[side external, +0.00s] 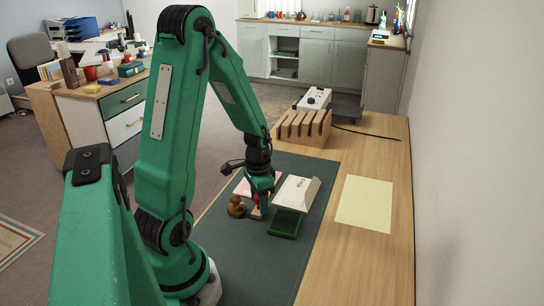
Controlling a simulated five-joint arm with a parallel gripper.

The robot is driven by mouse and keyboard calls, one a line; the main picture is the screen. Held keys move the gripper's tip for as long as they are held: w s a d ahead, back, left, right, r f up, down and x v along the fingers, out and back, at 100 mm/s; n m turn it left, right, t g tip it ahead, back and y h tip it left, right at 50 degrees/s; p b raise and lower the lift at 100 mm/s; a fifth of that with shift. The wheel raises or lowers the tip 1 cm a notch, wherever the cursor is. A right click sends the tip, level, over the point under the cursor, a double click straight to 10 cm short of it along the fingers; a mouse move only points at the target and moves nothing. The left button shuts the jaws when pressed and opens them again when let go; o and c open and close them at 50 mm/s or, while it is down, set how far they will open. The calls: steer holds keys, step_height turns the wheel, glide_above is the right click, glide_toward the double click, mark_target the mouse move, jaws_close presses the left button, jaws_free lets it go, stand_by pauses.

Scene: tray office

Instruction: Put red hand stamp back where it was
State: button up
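My gripper (260,188) points down over the dark green mat (305,255). The red hand stamp (257,201) is directly below and between the fingertips, with a small part of its red handle showing and a light wooden base beneath. The fingers hide much of it. I cannot tell whether they are closed on it or whether its base touches the surface. A small dark green tray (286,224) lies just to the right of the stamp.
A brown rounded figure (236,207) stands close to the left of the stamp. A white card box (297,192) and pink paper (243,188) lie behind. A slotted wooden block (301,128) stands at the back. Yellow paper (365,203) lies on the right.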

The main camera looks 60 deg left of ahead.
steer(key=shift+r, duration=0.1)
step_height(320, 180, up, 12)
stand_by(1.0)
steer(key=shift+d+r, duration=0.1)
stand_by(0.4)
steer(key=s+d+r+t, duration=0.1)
steer(key=d+r+t, duration=0.1)
steer(key=d+r, duration=0.3)
steer(key=s+d+r+t, duration=0.2)
steer(key=d+r, duration=0.3)
steer(key=d, duration=0.7)
steer(key=shift+s+d+t, duration=0.3)
steer(key=shift+d+t, duration=0.05)
steer(key=shift+t, duration=0.45)
